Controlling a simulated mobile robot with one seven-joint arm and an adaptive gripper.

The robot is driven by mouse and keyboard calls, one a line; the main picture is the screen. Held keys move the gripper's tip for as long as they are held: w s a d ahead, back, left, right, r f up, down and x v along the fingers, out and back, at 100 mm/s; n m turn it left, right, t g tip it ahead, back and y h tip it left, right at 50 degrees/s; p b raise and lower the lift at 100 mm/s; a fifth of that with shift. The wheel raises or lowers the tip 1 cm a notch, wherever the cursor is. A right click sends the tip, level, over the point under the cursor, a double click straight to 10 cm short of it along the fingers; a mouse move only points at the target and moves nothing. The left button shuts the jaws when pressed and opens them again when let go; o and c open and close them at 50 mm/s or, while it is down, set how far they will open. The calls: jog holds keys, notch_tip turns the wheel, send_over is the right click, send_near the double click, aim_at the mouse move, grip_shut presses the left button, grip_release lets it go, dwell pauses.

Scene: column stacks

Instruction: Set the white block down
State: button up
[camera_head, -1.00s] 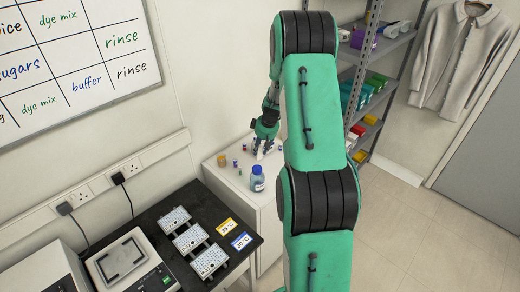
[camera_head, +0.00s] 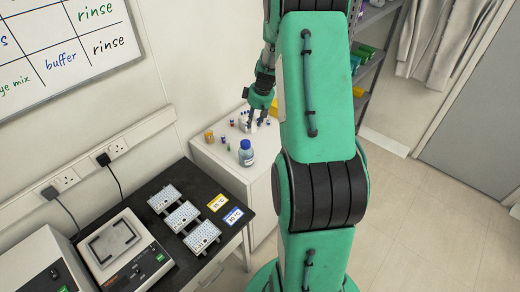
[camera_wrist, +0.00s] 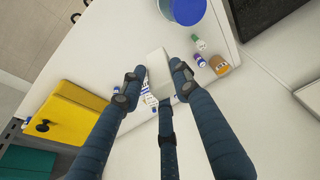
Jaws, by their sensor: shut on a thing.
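My gripper (camera_wrist: 158,80), with three dark blue fingers, is shut on the white block (camera_wrist: 158,60). The block shows as a pale piece between the fingertips in the wrist view. In the head view my gripper (camera_head: 257,118) is over the white cabinet (camera_head: 222,160), behind the blue-capped bottle (camera_head: 246,153). The block is too small there to make out clearly. I cannot tell whether it touches the cabinet top.
The wrist view shows the bottle's blue cap (camera_wrist: 188,10) and a yellow box (camera_wrist: 68,115) near the fingers. A black bench (camera_head: 150,225) with several plates stands in front.

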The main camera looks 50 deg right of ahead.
jog(key=shift+s+a+f+n+b, duration=0.7)
jog(key=shift+s+a+b, duration=1.8)
jog(key=shift+s, duration=3.95)
notch_tip(320, 180, down, 6)
jog(key=a+p, duration=0.1)
jog(key=shift+f, duration=0.2)
jog(key=w+d+f, duration=0.1)
jog(key=w+d, duration=0.9)
jog(key=w, duration=0.2)
jog(key=shift+f, duration=0.25)
jog(key=shift+d, duration=0.1)
jog(key=shift+f+b, duration=0.45)
jog(key=shift+f, duration=1.3)
